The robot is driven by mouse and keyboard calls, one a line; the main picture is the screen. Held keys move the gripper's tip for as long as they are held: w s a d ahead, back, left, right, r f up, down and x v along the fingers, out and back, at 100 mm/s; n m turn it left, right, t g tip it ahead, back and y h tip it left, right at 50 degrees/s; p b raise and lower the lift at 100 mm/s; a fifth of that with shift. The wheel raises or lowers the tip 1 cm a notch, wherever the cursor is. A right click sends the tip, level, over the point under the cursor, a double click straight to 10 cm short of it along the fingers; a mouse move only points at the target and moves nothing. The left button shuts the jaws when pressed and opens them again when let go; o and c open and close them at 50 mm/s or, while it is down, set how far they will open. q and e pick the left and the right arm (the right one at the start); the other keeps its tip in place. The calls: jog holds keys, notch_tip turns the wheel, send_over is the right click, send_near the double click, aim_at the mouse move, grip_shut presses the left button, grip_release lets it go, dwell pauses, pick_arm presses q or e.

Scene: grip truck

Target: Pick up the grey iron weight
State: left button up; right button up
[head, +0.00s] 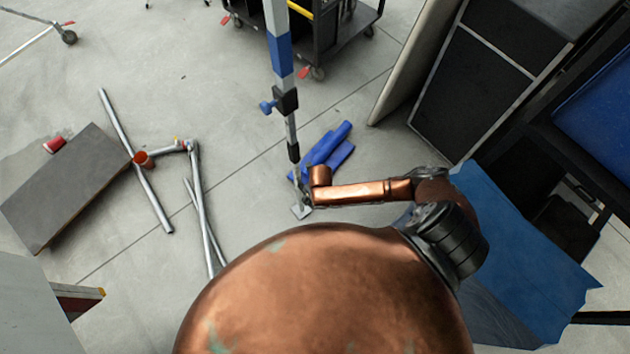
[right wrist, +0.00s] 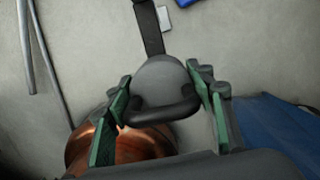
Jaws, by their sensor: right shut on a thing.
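The grey iron weight (right wrist: 163,76) shows in the right wrist view, with a rounded grey top and a dark looped handle. My right gripper (right wrist: 160,112), with green finger pads, has one finger on each side of the handle and is shut on the weight. The fingers and palm hide its lower part. In the head view my right gripper (head: 303,190) is low near the floor, small and partly hidden by my own arm. A small grey piece (head: 300,211) shows just below it; I cannot tell whether it is the weight. My left gripper is not in view.
Blue rolls (head: 328,150) lie right behind the right gripper, near a blue and white pole (head: 281,60). Metal pipes (head: 137,160) and a grey board (head: 72,188) lie at left. Dark cases (head: 480,95) stand at right. A blue sheet (head: 520,260) lies nearby.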

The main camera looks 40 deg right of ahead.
grip_shut()
jog(key=shift+w+r, duration=0.2)
jog(key=shift+r, duration=0.1)
notch_tip(320, 180, up, 10)
jog(key=p, duration=0.3)
jog(key=shift+f, duration=0.2)
dwell(0.3)
